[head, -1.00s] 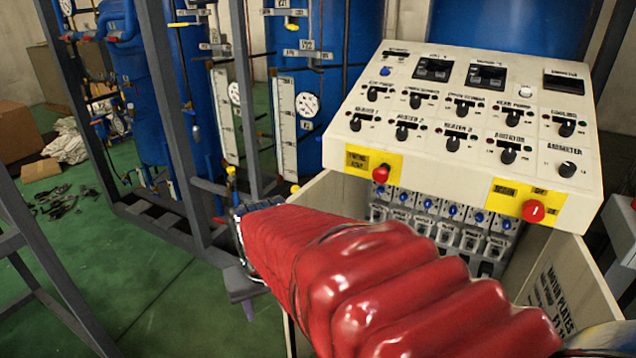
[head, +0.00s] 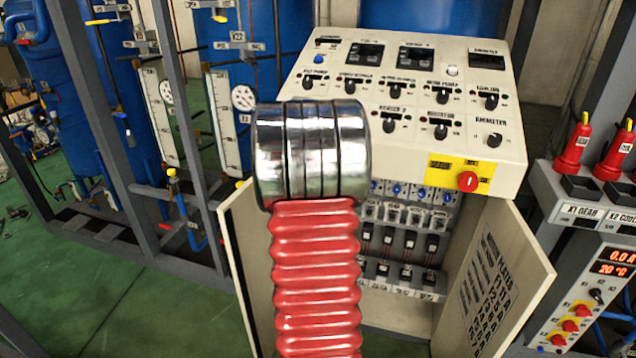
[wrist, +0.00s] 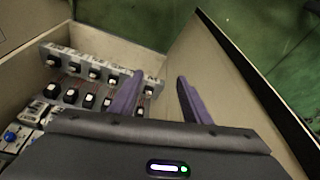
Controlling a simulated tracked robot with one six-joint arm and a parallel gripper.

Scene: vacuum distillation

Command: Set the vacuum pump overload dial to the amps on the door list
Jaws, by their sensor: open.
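The door list (head: 487,288), headed with "MOTOR PLATES", is on the inside of the right cabinet door; its lines are too small to read. Inside the open cabinet are two rows of black-faced units, an upper row (head: 388,238) and a lower row (head: 405,275). In the wrist view they show as a far row (wrist: 95,70) and a nearer row (wrist: 88,100). I cannot tell which bears the vacuum pump overload dial; no dial setting is readable. My gripper (wrist: 160,77), with purple fingers, is open and empty beside the rows. My arm hides it in the head view.
The control panel (head: 400,110) with knobs and a red stop button (head: 467,181) overhangs the cabinet. The right door (head: 520,265) stands open, close to my gripper in the wrist view (wrist: 225,75). A grey instrument stand (head: 560,200) is at the right.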

